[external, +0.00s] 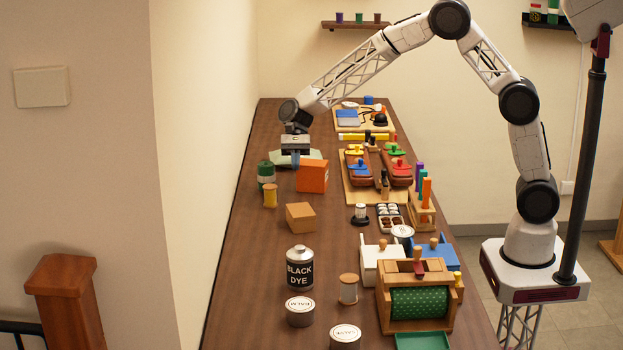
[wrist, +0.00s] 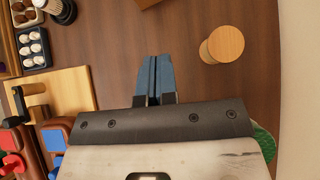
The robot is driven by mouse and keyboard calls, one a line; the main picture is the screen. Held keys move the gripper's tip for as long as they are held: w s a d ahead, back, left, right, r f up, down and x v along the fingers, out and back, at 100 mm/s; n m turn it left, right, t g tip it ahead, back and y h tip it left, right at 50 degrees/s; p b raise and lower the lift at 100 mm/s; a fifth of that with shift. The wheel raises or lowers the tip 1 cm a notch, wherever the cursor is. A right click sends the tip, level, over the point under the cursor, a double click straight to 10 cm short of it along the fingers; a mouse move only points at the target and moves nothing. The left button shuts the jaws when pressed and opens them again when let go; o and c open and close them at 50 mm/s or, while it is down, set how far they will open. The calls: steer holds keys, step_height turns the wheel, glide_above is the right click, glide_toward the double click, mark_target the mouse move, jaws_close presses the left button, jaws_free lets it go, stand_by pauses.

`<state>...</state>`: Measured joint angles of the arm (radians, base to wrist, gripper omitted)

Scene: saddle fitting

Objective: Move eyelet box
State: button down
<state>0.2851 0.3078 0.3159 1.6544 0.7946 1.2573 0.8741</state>
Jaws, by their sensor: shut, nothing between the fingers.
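No box carries a readable eyelet label, so I cannot tell for sure which one is the eyelet box. A plain tan box (external: 299,217) and an orange box (external: 312,176) stand on the bench. A dark compartment tray (external: 390,217) of small round pieces lies further right, and it also shows in the wrist view (wrist: 33,49). My gripper (external: 295,160) is above the bench, beside and behind the orange box. In the wrist view its blue fingers (wrist: 153,78) are together with nothing between them. The orange box does not show there.
A wood-topped spool (wrist: 225,44) stands right of my fingers in the wrist view. A black dye can (external: 300,268) is nearer the camera. A wooden board (external: 352,190) with saddle-like pieces lies right. Bare bench lies left of the tan box.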

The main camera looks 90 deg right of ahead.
steer(key=x, duration=1)
steer(key=shift+a, duration=2)
steer(key=a, duration=2)
steer(key=shift+a, duration=0.2)
steer(key=shift+d, duration=0.1)
